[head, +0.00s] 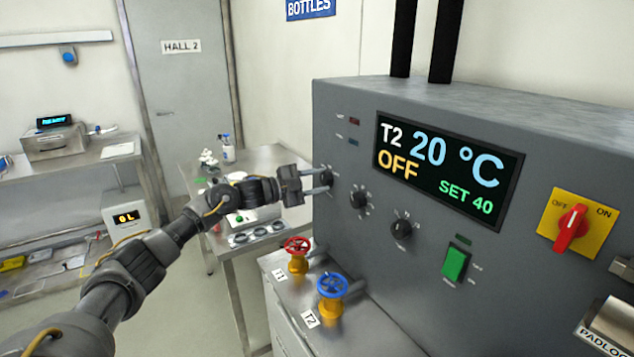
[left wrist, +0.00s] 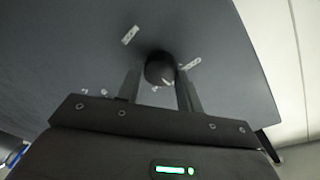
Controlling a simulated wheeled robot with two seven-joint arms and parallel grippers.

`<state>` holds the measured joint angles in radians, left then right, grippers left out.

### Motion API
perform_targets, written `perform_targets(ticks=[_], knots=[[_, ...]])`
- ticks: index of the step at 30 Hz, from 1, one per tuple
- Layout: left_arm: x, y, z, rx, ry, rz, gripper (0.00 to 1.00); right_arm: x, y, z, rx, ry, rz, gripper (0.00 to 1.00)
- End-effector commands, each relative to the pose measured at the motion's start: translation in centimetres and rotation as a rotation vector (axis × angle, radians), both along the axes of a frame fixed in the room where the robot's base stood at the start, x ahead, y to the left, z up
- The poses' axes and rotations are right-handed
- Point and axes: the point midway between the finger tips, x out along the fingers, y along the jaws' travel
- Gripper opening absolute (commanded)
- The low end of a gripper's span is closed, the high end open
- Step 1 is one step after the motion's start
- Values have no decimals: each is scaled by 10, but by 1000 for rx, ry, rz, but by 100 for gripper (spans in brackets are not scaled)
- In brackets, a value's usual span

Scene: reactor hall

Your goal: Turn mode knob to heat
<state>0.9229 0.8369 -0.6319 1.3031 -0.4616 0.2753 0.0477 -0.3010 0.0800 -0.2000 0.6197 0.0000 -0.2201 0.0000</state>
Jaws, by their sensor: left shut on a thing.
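The grey control panel (head: 350,240) fills the right of the head view. Its display (head: 448,168) reads T2, 20 °C, OFF and SET 40. Three black knobs sit below and left of the display: the left knob (head: 327,177), the middle knob (head: 358,198) and the right knob (head: 401,230). My left gripper (head: 318,183) is at the left knob, fingers pointing at the panel. In the left wrist view the round black knob (left wrist: 160,68) is between the two fingers (left wrist: 160,88), which are shut on it. The knob's labels are too small to read. My right gripper is not seen.
Below the panel are a red valve wheel (head: 297,247) and a blue valve wheel (head: 331,285). A green switch (head: 455,263) and a red rotary switch (head: 571,228) on a yellow plate are further right. A steel table (head: 270,165) stands behind my left arm.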

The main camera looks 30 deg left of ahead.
Motion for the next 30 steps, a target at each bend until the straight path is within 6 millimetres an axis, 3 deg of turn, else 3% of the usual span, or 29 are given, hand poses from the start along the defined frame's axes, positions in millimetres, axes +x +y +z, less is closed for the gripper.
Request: perform_targets(ticks=[8,30], knots=[[0,0,-2,103,-61,1,14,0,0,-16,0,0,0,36],[-1,-1,-1,624,-367,1,13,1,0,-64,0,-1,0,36]])
